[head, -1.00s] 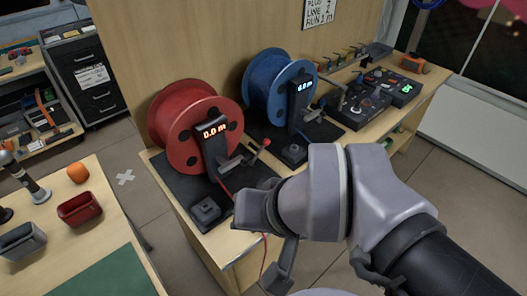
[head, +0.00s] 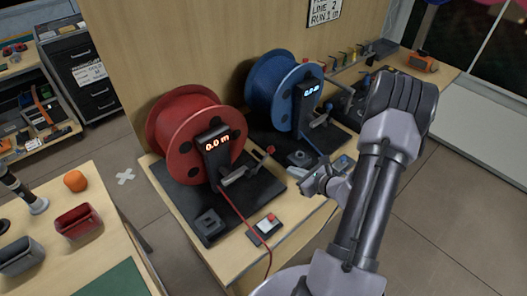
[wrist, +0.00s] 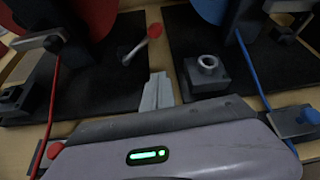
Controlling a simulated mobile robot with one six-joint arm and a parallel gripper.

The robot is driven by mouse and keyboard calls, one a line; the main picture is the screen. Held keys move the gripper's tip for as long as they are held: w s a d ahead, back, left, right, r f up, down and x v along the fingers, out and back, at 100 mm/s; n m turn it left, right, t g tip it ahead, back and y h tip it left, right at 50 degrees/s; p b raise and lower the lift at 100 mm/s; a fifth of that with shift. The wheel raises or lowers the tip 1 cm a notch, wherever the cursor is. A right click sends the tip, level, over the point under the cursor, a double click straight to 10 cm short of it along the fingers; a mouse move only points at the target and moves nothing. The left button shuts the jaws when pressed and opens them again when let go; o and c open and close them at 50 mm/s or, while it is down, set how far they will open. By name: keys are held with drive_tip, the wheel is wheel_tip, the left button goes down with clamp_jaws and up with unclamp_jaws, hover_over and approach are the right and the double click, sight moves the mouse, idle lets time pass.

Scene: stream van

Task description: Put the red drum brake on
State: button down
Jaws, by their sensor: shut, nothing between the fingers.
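The red drum (head: 178,135) stands on a black base on the bench, with a display reading 0.0 m. A lever with a red knob (head: 270,150) sticks up at its right side; I take it for the brake. The lever (wrist: 137,49) also shows in the wrist view, tilted, with its red knob (wrist: 155,31) at the upper right end. My gripper (head: 308,184) is shut and empty, right of and nearer than the lever. In the wrist view its fingertips (wrist: 158,80) lie below the lever, apart from it in the picture.
The blue drum (head: 265,85) on its own black base stands right of the red one. A red cable (head: 246,217) runs over the bench's front edge. A small box with a red button (head: 267,226) sits beside the cable. A blue cable (wrist: 251,70) runs at the right in the wrist view.

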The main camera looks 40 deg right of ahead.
sight(277, 172)
drive_tip(key=shift+s, duration=0.15)
drive_tip(key=shift+f, duration=0.1)
drive_tip(key=b+x, duration=0.3)
drive_tip(key=x, duration=0.7)
drive_tip(key=shift+a, duration=0.1)
drive_tip(key=r, duration=0.3)
drive_tip(key=shift+w+a+r, duration=0.15)
drive_tip(key=shift+w+r, duration=0.1)
drive_tip(key=shift+w, duration=0.1)
drive_tip(key=shift+w+r, duration=0.1)
drive_tip(key=shift+r, duration=0.2)
